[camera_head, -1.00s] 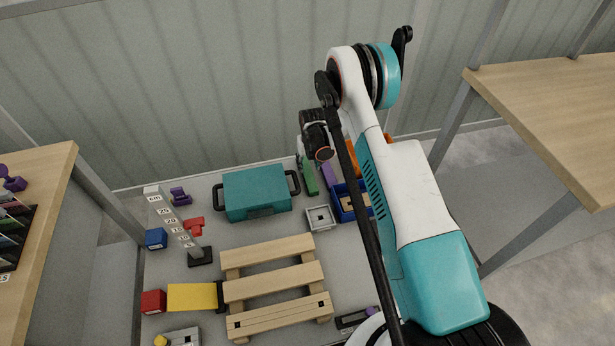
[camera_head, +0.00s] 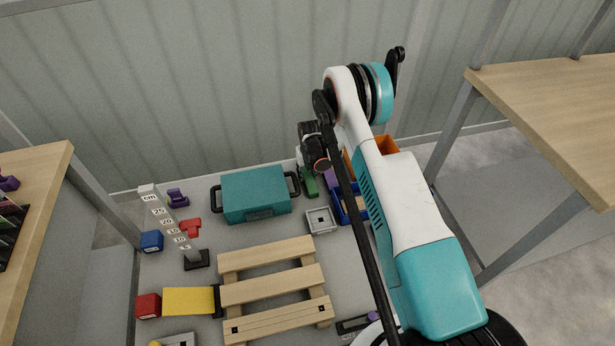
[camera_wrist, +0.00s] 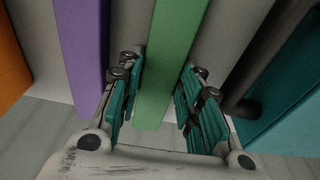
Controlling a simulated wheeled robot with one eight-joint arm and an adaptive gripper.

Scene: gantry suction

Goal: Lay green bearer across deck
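The green bearer (camera_wrist: 168,62) is a long flat-sided bar that runs between the two teal-padded fingers of my gripper (camera_wrist: 158,103) in the wrist view. The fingers are open, with a gap on each side of the bar. In the head view the green bearer (camera_head: 309,184) shows just below my wrist, partly hidden by it. The wooden slatted deck (camera_head: 273,290) lies on the grey surface at the lower middle, with gaps between its slats.
A purple bar (camera_wrist: 82,50) lies left of the green one. A teal case (camera_head: 255,193) with black handles stands close on the other side. A blue bin (camera_head: 341,213), an orange bin (camera_head: 385,145) and a small grey tray (camera_head: 320,221) are nearby. A height gauge (camera_head: 168,222) stands left.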

